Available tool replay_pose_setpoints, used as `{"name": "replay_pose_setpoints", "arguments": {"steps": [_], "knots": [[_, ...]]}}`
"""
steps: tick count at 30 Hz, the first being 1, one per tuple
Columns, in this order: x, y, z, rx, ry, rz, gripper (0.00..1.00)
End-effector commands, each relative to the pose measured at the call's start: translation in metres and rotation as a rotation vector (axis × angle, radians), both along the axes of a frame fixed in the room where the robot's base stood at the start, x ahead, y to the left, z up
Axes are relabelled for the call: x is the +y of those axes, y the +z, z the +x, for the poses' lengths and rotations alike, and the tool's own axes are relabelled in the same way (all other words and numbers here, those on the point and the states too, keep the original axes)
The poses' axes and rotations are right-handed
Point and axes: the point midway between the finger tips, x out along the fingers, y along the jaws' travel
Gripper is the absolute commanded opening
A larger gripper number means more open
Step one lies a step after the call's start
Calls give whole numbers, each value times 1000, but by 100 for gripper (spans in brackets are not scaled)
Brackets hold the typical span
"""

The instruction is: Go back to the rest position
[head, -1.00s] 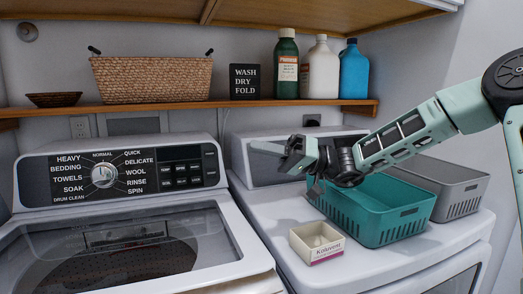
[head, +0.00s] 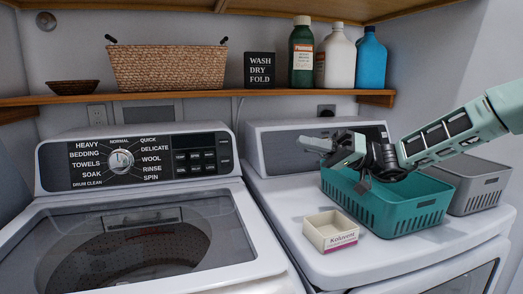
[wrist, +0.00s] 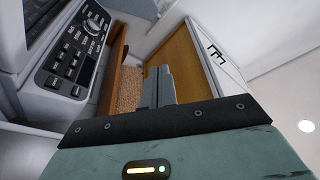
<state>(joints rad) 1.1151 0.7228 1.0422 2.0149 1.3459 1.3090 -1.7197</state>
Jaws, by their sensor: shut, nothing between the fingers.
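My gripper (head: 326,146) is shut and empty. In the head view it is above the dryer top, pointing left, just over the back left part of the teal basket (head: 408,213) and in front of the dryer's rear panel. In the wrist view the closed fingers of my gripper (wrist: 157,86) point toward the wooden shelf and the wicker basket (wrist: 130,88). My arm comes in from the right edge of the head view and hides part of the teal basket's rim.
A small open Koluvent box (head: 330,232) and a grey basket (head: 480,188) stand on the dryer top (head: 285,213). The washer (head: 130,245) is on the left. The shelf (head: 215,96) above holds a wicker basket (head: 168,68), a sign (head: 260,70) and three bottles (head: 336,58).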

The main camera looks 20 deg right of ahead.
Motion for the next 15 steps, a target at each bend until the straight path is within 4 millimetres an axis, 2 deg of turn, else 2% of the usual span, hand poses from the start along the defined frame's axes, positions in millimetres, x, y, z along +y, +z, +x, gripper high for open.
{"name": "replay_pose_setpoints", "arguments": {"steps": [4,5,8,11,12,15], "knots": [[6,-2,-2,13,18,-14,0],[12,-3,-5,25,33,-28,0],[47,-17,-20,107,125,-118,0],[97,-40,-52,241,265,-286,0],[115,-52,-68,299,319,-368,0],[148,-78,-111,426,421,-586,0]]}}
